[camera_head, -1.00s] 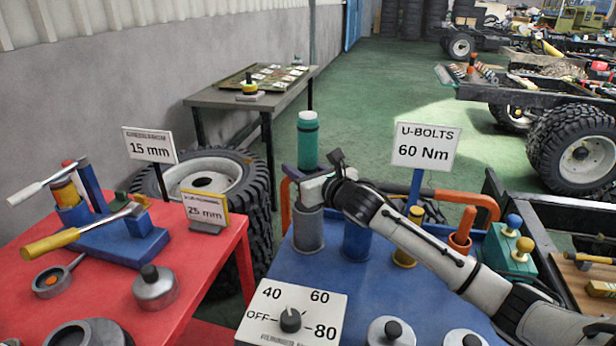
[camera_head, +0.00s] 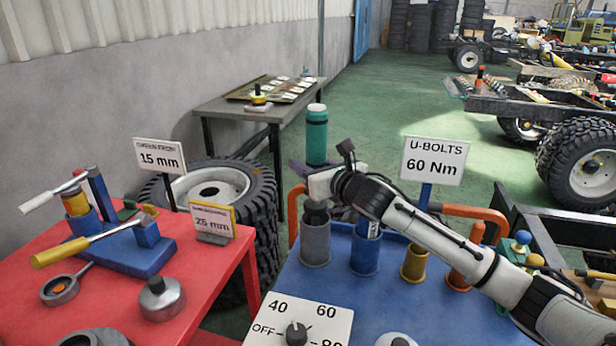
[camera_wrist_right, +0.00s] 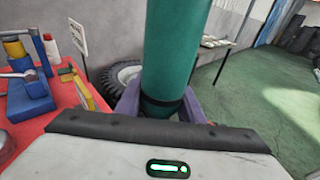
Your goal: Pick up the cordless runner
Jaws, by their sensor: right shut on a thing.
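The cordless runner appears to be the upright teal cylinder (camera_head: 316,137) with a dark lower part. My right gripper (camera_head: 312,172) is shut on it, with purple fingers on either side. In the right wrist view the teal body (camera_wrist_right: 172,50) rises between the fingers (camera_wrist_right: 162,108). A dark lower section (camera_head: 315,213) shows below the gripper at the mouth of the grey cup (camera_head: 315,250). I cannot tell how much of it is still inside the cup. My left gripper is not in view.
The blue table (camera_head: 330,290) also holds a blue cup (camera_head: 365,252), a yellow cup (camera_head: 413,262), an orange holder (camera_head: 460,275) and a "60 Nm" sign (camera_head: 434,160). A dial panel (camera_head: 300,320) is at the front. A red table (camera_head: 205,275) stands left.

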